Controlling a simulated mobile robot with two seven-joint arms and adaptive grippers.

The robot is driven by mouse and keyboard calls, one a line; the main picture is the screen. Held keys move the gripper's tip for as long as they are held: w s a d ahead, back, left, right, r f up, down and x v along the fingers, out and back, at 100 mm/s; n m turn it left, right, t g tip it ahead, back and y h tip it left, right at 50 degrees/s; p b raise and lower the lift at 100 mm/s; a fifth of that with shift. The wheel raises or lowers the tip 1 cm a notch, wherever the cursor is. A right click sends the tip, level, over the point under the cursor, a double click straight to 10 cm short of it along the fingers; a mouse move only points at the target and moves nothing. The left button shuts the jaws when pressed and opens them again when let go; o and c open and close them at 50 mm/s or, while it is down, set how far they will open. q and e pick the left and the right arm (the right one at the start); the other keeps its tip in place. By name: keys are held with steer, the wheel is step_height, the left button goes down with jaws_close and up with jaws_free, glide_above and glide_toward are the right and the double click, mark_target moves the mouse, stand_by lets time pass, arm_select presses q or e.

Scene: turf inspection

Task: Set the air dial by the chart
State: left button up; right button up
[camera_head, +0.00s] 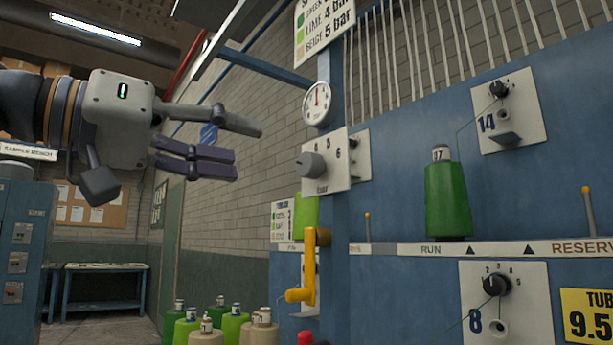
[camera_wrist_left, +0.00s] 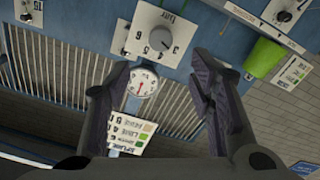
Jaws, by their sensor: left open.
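The air dial is a grey round knob (camera_head: 313,165) on a white plate (camera_head: 339,176) with numbers including 5 and 6. Its pointer setting is too small to tell. It also shows in the left wrist view (camera_wrist_left: 161,39), upside down. A round white gauge (camera_head: 318,104) with a red needle pointing roughly up sits above it. The chart (camera_head: 324,32) hangs higher, partly cut off; it reads lime 4 bar and beige 5 bar. My left gripper (camera_head: 245,150) is open and empty, left of the dial and apart from it. My right gripper is not in view.
A yellow handle (camera_head: 309,265) juts out below the dial. Several green and beige cones (camera_head: 234,325) stand below left. A green cone (camera_head: 446,200) stands on the blue machine's rail at right, near smaller knobs (camera_head: 498,89). Air between gripper and dial looks clear.

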mark_target(303, 163)
arm_select(q)
steer(key=x, duration=1)
steer(key=shift+w+d+f, duration=0.1)
steer(key=shift+w+d, duration=0.05)
steer(key=shift+d, duration=0.1)
steer(key=c, duration=1.2)
